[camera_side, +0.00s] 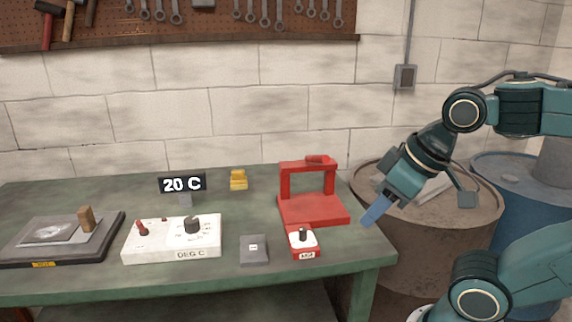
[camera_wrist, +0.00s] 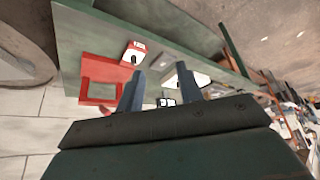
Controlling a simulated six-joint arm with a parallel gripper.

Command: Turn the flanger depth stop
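A small red box with a white top and a dark knob (camera_side: 303,238) stands at the front right of the bench, just in front of a red frame-shaped tool (camera_side: 315,208). Its front label is too small to read surely. In the wrist view the knob box (camera_wrist: 134,53) and red frame (camera_wrist: 84,77) lie left of the fingers. My gripper (camera_side: 372,214) hangs right of the bench's right edge, tilted down to the left and apart from both. In the wrist view its two fingers (camera_wrist: 159,70) are spread with nothing held.
A white control box with a dial (camera_side: 172,247) is labelled DEG C; a display (camera_side: 182,184) reads 20 C. A grey block (camera_side: 254,249), a yellow piece (camera_side: 238,179) and a dark plate (camera_side: 20,250) share the green bench (camera_side: 100,285). Drums (camera_side: 430,240) stand at right.

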